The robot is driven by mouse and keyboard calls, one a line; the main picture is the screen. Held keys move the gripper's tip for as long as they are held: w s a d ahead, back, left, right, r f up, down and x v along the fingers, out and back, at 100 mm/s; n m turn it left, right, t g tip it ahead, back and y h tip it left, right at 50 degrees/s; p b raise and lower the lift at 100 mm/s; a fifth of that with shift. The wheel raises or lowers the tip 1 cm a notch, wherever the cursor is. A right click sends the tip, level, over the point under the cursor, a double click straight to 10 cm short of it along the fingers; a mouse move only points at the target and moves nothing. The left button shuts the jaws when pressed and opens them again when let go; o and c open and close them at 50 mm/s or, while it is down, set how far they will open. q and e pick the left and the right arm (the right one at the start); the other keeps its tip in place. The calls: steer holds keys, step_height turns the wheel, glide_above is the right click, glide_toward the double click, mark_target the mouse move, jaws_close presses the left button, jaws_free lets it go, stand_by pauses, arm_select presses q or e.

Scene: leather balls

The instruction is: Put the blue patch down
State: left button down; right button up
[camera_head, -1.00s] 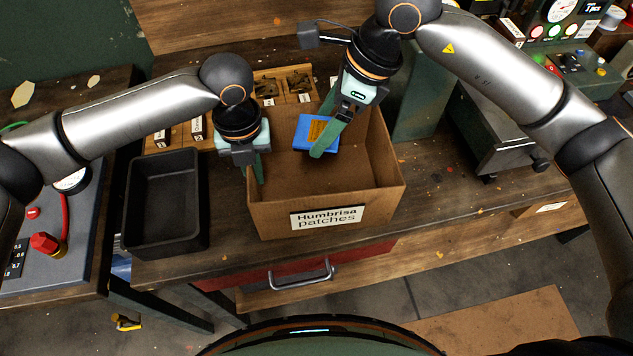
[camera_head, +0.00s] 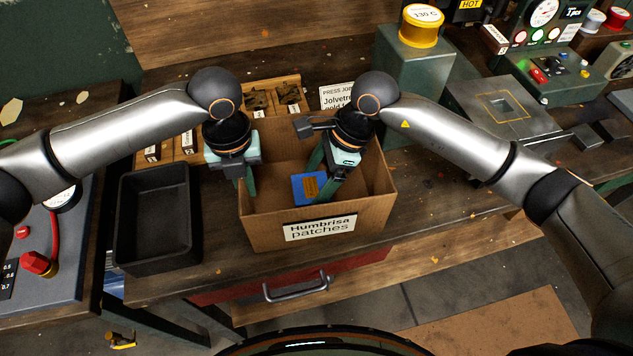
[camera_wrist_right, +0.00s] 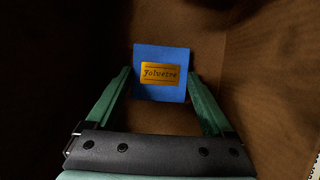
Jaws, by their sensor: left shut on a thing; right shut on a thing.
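The blue patch (camera_head: 299,190) has a gold label, which reads "Jolvetre" in the right wrist view (camera_wrist_right: 145,91). It is low inside the cardboard box (camera_head: 262,232), whose front label reads "Humbrisa patches". I cannot tell if it touches the box floor. My right gripper (camera_head: 314,180) reaches down into the box and is shut on the patch, with a green finger at each side of it in the wrist view. My left gripper (camera_head: 247,186) is shut on the box's left wall; its fingertips are partly hidden.
A black empty tray (camera_head: 155,255) stands left of the box. Small part boxes (camera_head: 289,97) stand behind it. A green press (camera_head: 412,75) with a yellow-topped cylinder is behind right.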

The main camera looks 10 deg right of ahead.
steer(key=shift+f, duration=0.7)
steer(key=shift+f, duration=0.1)
steer(key=o, duration=1.1)
steer(key=v, duration=1.2)
arm_select(q)
steer(key=c, duration=0.9)
jaws_free()
steer(key=shift+c, duration=0.2)
